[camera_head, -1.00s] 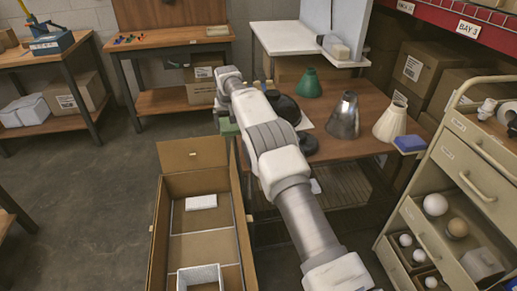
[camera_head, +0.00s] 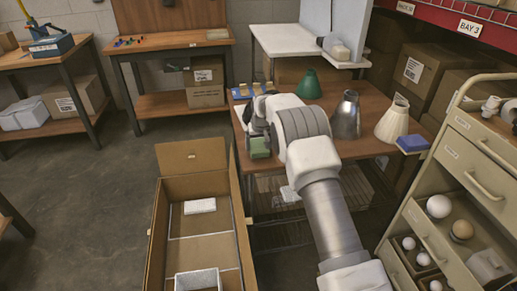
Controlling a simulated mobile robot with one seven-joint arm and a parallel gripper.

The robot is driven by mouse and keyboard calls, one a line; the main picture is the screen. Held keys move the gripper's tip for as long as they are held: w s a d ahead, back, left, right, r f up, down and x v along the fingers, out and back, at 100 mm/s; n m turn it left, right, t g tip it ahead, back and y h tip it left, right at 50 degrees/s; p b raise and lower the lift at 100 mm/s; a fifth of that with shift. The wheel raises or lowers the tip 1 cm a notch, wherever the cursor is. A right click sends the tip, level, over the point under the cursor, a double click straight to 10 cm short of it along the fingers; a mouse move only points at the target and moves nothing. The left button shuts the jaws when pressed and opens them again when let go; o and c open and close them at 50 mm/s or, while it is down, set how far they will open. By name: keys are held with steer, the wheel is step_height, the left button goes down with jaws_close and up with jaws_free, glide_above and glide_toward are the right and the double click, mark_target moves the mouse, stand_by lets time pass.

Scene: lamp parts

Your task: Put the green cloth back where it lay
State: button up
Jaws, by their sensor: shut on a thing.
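The green cloth (camera_head: 259,147) shows as a small folded block at the front left part of the brown table, just below my gripper (camera_head: 257,133). My gripper points down and is shut on the cloth. My own wrist covers most of the fingers. I cannot tell whether the cloth touches the table top or hangs a little above it.
A green shade (camera_head: 308,85), a grey metal shade (camera_head: 345,115) and a cream shade (camera_head: 392,120) stand on the table (camera_head: 345,150). A blue block (camera_head: 412,143) lies at its right corner. An open cardboard box (camera_head: 240,215) stands on the floor in front left.

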steer(key=shift+f, duration=0.55)
steer(key=shift+f, duration=0.2)
steer(key=o, duration=0.9)
steer(key=shift+r, duration=0.1)
